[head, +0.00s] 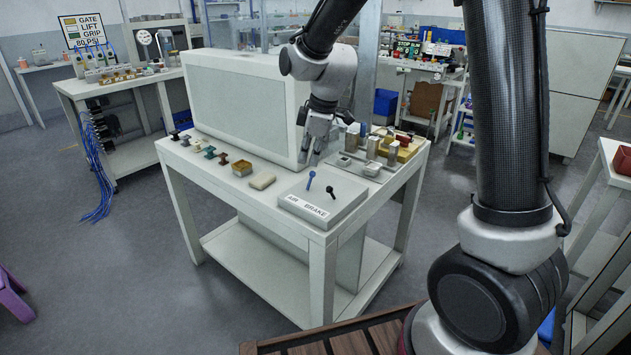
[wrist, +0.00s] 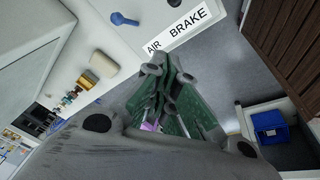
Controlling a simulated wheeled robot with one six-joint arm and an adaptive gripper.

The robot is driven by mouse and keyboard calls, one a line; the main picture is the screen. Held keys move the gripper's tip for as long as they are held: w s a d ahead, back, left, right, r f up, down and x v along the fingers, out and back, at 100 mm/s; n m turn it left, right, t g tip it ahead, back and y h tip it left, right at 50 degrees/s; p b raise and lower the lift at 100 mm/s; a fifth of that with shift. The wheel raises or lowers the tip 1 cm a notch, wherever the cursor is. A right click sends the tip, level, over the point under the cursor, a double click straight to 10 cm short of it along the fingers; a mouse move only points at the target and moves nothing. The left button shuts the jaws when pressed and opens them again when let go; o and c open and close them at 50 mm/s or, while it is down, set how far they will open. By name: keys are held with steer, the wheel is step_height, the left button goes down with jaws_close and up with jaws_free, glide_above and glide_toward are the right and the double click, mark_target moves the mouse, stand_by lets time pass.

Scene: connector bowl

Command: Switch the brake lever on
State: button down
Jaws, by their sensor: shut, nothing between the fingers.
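A light grey control box (head: 345,206) stands on the front corner of the white bench, with a label reading AIR and BRAKE on its front. The black lever (head: 332,191) is on the BRAKE side, and the blue lever (head: 310,180) is on the AIR side. Both levers stick up from the top; I cannot tell their switch positions. My gripper (head: 313,148) is shut and empty, above and behind the box, apart from both levers. In the wrist view, my fingers (wrist: 165,82) are near the label (wrist: 176,29).
A large grey panel (head: 245,100) stands on the bench behind the box. A cream block (head: 262,181), a small open box (head: 242,168) and several connectors lie along the left edge. Metal blocks and a yellow bin (head: 397,150) stand at the right. The space above the levers looks clear.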

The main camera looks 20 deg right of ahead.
mark_target(332, 193)
stand_by(0.4)
steer(key=x, duration=1)
steer(key=shift+d, duration=0.1)
steer(key=shift+s+d+r, duration=0.1)
steer(key=shift+s+d, duration=0.1)
steer(key=shift+d, duration=0.4)
steer(key=shift+s+d, duration=0.2)
steer(key=shift+d, duration=0.35)
steer(key=shift+s+d, duration=0.3)
steer(key=shift+d, duration=0.35)
steer(key=shift+w+d+r, duration=0.1)
steer(key=shift+r, duration=0.05)
steer(key=shift+w+d+y, duration=0.1)
steer(key=shift+y, duration=0.2)
